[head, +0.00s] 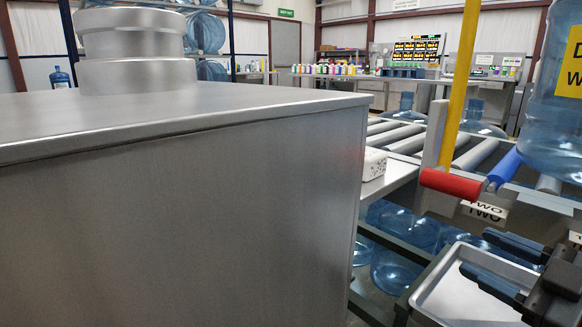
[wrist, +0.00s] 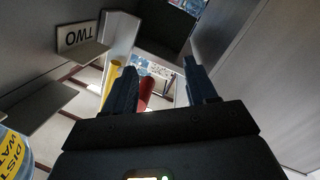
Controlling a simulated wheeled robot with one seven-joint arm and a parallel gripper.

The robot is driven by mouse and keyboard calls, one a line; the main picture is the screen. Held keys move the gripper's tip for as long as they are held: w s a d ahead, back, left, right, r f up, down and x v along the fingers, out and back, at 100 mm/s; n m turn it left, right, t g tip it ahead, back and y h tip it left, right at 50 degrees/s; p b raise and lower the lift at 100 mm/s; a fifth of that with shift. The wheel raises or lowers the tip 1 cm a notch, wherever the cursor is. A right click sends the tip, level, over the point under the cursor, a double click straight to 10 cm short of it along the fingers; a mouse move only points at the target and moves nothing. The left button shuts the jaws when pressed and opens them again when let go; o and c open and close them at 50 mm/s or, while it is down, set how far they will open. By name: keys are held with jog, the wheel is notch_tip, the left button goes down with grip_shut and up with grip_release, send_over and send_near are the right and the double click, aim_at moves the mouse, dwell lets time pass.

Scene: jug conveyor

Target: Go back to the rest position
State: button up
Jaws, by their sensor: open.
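My gripper (head: 474,253) is at the lower right of the head view, dark, with its two fingers spread apart over a shallow grey metal tray (head: 425,308). In the wrist view my gripper (wrist: 160,65) shows two dark blue-grey fingers wide apart with nothing held. A red cylinder (wrist: 146,93) appears beyond and between the fingers there. In the head view the red cylinder (head: 450,184) sits at the foot of a yellow post (head: 460,75), above and left of my gripper.
A large metal cabinet (head: 190,200) fills the left of the head view. A roller conveyor (head: 405,138) runs at right, with a blue cylinder (head: 505,168), a "TWO" sign (head: 485,211) and a large labelled water jug (head: 550,130). Blue jugs (head: 395,268) lie below.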

jog(key=s+a+f+m+g+h, duration=0.1)
jog(key=s+a+f+m+h, duration=0.1)
jog(key=s+f+m+h, duration=0.45)
jog(key=s+a+f+m+h, duration=0.15)
jog(key=s+f+m, duration=0.25)
jog(key=s+f, duration=0.5)
jog(key=s+a+m, duration=0.1)
jog(key=s+a, duration=0.2)
jog(key=s, duration=0.6)
jog(key=s+a, duration=0.3)
jog(key=s, duration=0.6)
notch_tip(320, 180, up, 31)
jog(key=p, duration=3)
jog(key=shift+d+y, duration=0.15)
jog(key=shift+y, duration=0.15)
